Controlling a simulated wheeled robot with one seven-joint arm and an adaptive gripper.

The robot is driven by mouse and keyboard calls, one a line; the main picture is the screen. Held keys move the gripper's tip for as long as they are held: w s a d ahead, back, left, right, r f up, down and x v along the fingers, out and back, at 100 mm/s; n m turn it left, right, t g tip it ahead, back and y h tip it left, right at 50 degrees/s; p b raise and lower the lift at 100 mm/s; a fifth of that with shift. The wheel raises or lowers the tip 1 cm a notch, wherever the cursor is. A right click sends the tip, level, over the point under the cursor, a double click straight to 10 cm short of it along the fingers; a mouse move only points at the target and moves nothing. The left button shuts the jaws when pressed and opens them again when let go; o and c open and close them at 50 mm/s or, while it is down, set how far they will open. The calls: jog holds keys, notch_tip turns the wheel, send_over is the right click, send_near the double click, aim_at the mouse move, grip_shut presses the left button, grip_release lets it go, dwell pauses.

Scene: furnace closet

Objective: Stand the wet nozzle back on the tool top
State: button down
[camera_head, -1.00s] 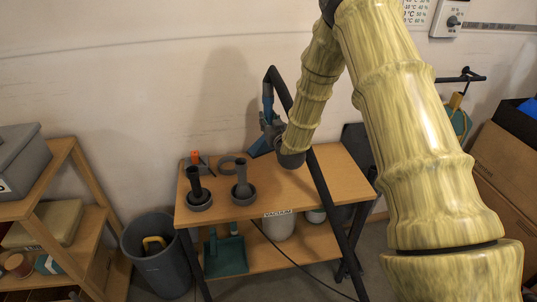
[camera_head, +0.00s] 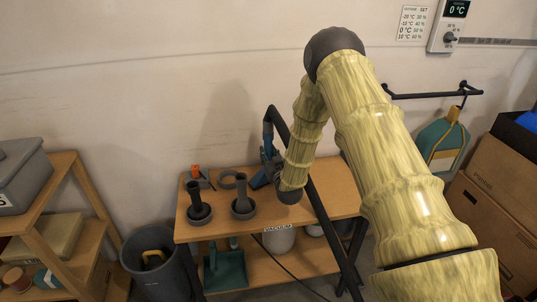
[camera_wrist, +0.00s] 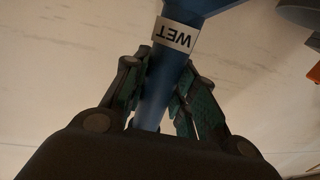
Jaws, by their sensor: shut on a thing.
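My gripper (camera_head: 270,158) is shut on the blue wet nozzle (camera_wrist: 160,85), whose white WET label shows upside down in the wrist view. In the head view, the nozzle (camera_head: 261,179) is roughly upright with its wide blue end down, over the back of the wooden tool top (camera_head: 310,204). I cannot tell whether that end touches the wood. My arm and gripper hide part of the nozzle.
Two dark nozzles stand in round holders (camera_head: 199,214) (camera_head: 243,210) at the front left. An empty-looking grey ring (camera_head: 228,177) and an orange-tipped tool (camera_head: 197,174) lie behind them. A grey bin (camera_head: 160,277) and shelf (camera_head: 78,232) stand left. The top's right side is mostly clear.

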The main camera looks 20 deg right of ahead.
jog(key=shift+f, duration=0.1)
jog(key=c, duration=1.1)
grip_release()
jog(key=shift+c, duration=0.2)
jog(key=shift+r, duration=0.2)
jog(key=s+a+b, duration=0.1)
jog(key=s+b, duration=0.1)
jog(key=s, duration=1)
jog(key=shift+a, duration=0.15)
